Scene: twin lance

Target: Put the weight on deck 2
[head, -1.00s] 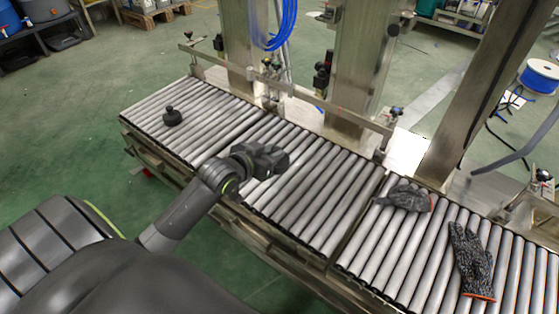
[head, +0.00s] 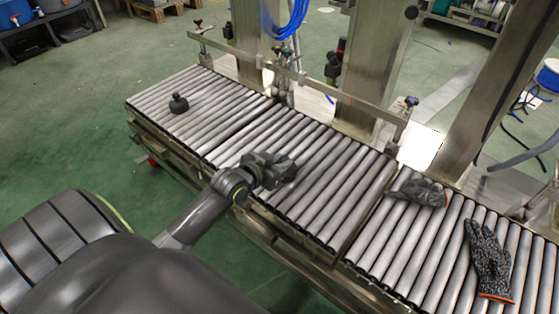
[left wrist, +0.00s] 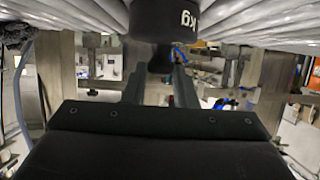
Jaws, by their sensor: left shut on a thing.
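My left gripper (head: 280,172) is over the middle section of the roller conveyor (head: 315,145). In the left wrist view its two fingers (left wrist: 158,85) are shut on the narrow neck of a black weight (left wrist: 168,18) marked "kg". The weight's body is cut off by the top of that view, with rollers close on both sides; I cannot tell whether it touches them. In the head view the held weight is hard to tell from the dark gripper. A second black weight (head: 178,103) with a knob stands upright on the left section. I read no deck numbers. My right gripper is not in view.
A grey glove (head: 418,193) lies crumpled at the right section's left end, and another glove (head: 488,262) lies flat farther right. A metal rail (head: 345,97) and posts stand along the far side. Rollers around the standing weight are clear.

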